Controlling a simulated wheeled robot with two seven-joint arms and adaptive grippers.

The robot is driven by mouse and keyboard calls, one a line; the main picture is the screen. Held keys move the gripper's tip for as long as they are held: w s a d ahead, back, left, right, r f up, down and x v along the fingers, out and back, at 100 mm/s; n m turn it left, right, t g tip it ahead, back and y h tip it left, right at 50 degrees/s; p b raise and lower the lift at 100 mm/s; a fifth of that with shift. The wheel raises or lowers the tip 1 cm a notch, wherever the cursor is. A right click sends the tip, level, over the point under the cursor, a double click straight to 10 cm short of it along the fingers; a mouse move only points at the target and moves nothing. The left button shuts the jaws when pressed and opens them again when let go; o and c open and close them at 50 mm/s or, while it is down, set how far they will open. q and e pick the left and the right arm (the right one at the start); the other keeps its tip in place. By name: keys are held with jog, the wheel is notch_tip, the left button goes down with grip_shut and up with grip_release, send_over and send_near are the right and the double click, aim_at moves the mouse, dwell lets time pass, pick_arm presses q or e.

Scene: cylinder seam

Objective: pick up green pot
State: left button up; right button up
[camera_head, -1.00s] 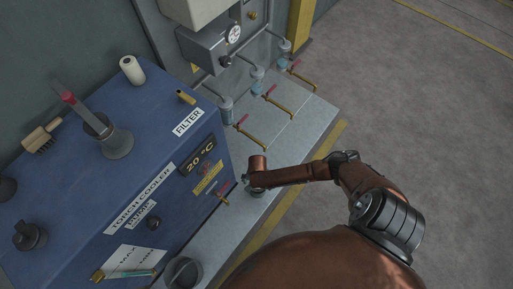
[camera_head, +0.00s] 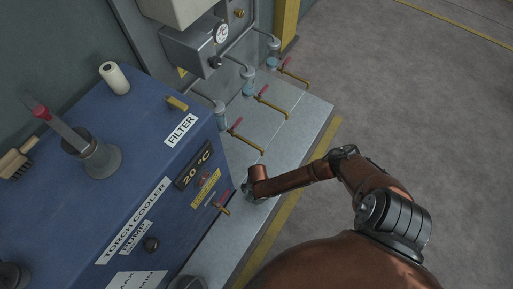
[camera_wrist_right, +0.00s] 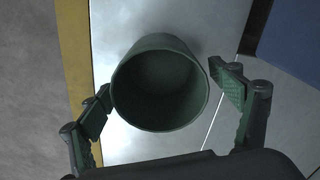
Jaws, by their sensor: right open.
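The green pot (camera_wrist_right: 160,85) is a dark green, open-topped round vessel, empty inside, on the metal ledge in the right wrist view. My right gripper (camera_wrist_right: 163,84) is open, with one finger on the left of the pot and one on the right. The left finger looks close to the wall; I cannot tell whether it touches. In the head view my right gripper (camera_head: 250,190) is low over the ledge beside the blue cabinet, and its fingers are hard to make out. A dark grey pot (camera_head: 187,284) is cut by the bottom edge there. My left gripper is not in view.
The blue torch cooler cabinet (camera_head: 150,185) rises left of the ledge (camera_head: 285,140). Red-handled valves with brass pipes (camera_head: 240,138) stick out over the ledge behind my gripper. A yellow edge strip (camera_head: 262,245) borders the ledge. Grey floor (camera_head: 400,90) is clear at the right.

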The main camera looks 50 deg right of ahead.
jog(key=c, duration=1.3)
jog(key=shift+r, duration=0.1)
